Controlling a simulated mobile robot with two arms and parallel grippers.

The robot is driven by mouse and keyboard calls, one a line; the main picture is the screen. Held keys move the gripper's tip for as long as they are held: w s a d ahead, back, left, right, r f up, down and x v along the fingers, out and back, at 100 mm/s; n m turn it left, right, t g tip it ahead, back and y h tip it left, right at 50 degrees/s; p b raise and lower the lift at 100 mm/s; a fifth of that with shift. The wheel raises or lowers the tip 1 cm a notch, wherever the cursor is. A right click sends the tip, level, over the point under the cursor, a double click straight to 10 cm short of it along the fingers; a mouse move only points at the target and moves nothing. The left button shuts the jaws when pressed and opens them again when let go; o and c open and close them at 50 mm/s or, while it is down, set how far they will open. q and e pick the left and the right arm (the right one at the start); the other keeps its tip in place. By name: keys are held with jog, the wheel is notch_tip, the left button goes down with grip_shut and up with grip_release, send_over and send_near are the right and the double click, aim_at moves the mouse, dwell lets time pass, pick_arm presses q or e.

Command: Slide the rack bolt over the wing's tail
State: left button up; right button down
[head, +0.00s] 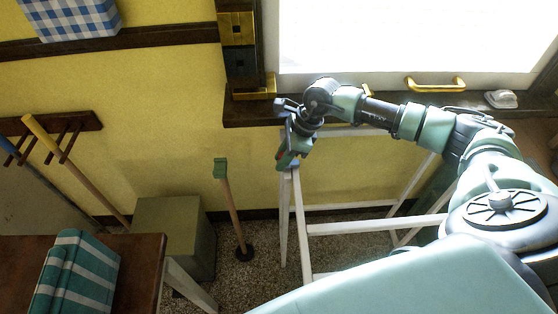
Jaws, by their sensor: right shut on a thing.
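A white rack frame (300,225) of slim bars stands on the floor below the window. My right arm reaches in from the right, and my right gripper (288,158) points down at the top of the rack's left post. It is shut on a small blue-grey piece (293,164) at the post top, which looks like the rack bolt. The fingers hide most of this piece, so I cannot tell how far over the wing's tail it sits. The tail cannot be made out. My left gripper is out of view.
A dark sill (250,112) runs under the bright window behind my arm. A green-topped pole (232,205) stands left of the rack, beside an olive box (172,230). A brown table (140,270) with green striped cloth (85,275) is at lower left.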

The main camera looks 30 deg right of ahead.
aim_at(296, 162)
jog(key=shift+s+d, duration=0.25)
jog(key=shift+d, duration=0.4)
jog(key=c, duration=1.1)
grip_release()
jog(key=shift+s+d, duration=0.1)
jog(key=shift+c, duration=0.2)
jog(key=shift+r, duration=0.1)
jog(key=shift+p+v, duration=0.45)
jog(key=shift+v, duration=0.35)
jog(key=shift+p+v, duration=1.15)
jog(key=shift+v, duration=1.5)
